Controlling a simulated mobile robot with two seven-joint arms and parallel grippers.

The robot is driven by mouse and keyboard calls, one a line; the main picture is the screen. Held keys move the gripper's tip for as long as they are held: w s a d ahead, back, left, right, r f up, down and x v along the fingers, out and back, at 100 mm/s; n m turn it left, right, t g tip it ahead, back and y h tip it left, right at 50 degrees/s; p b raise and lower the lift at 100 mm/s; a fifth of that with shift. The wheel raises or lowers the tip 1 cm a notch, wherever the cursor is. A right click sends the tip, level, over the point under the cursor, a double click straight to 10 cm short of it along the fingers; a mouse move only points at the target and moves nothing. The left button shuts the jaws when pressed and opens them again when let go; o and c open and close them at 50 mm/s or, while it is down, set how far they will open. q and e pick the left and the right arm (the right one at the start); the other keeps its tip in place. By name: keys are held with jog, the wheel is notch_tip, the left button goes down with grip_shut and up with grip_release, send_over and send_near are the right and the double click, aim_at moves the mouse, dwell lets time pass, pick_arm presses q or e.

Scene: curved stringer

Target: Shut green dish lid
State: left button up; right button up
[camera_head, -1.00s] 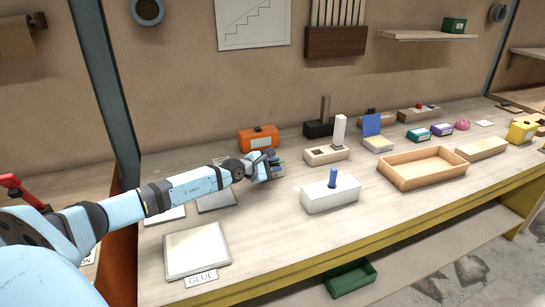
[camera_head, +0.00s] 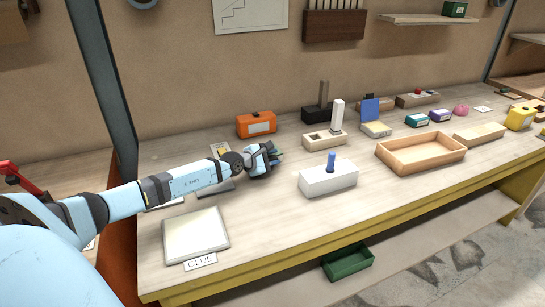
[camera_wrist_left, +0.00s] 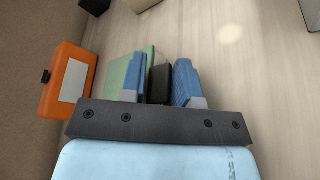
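My left gripper (camera_head: 268,159) is low over the bench, in front of the orange box (camera_head: 256,124). In the left wrist view its two blue fingers (camera_wrist_left: 160,80) stand apart. A flat green piece (camera_wrist_left: 118,76), which looks like part of the green dish, shows beside and behind the left-hand finger. A dark block (camera_wrist_left: 161,83) shows between the fingers; I cannot tell whether they touch it. The gripper hides most of the dish in the head view, and I cannot make out the lid's angle. My right gripper is not in view.
The orange box also shows in the left wrist view (camera_wrist_left: 66,82). A white block with a blue peg (camera_head: 328,181) stands right of my gripper. A pale pad (camera_head: 195,236) with a GLUE label lies in front. A wooden tray (camera_head: 420,168) is farther right.

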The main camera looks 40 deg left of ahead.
pick_arm(q)
jog(key=shift+a+f, duration=0.1)
jog(key=shift+f, duration=0.05)
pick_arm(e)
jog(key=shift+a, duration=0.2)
pick_arm(q)
jog(key=shift+s, duration=0.3)
jog(key=p+v, duration=0.3)
jog(key=v, duration=0.8)
jog(key=shift+s+a, duration=0.15)
jog(key=shift+s, duration=0.1)
jog(key=shift+s+r, duration=0.2)
jog(key=shift+s, duration=0.15)
jog(key=shift+s+a+r, duration=0.1)
jog(key=shift+s+a, duration=0.05)
jog(key=shift+s, duration=0.2)
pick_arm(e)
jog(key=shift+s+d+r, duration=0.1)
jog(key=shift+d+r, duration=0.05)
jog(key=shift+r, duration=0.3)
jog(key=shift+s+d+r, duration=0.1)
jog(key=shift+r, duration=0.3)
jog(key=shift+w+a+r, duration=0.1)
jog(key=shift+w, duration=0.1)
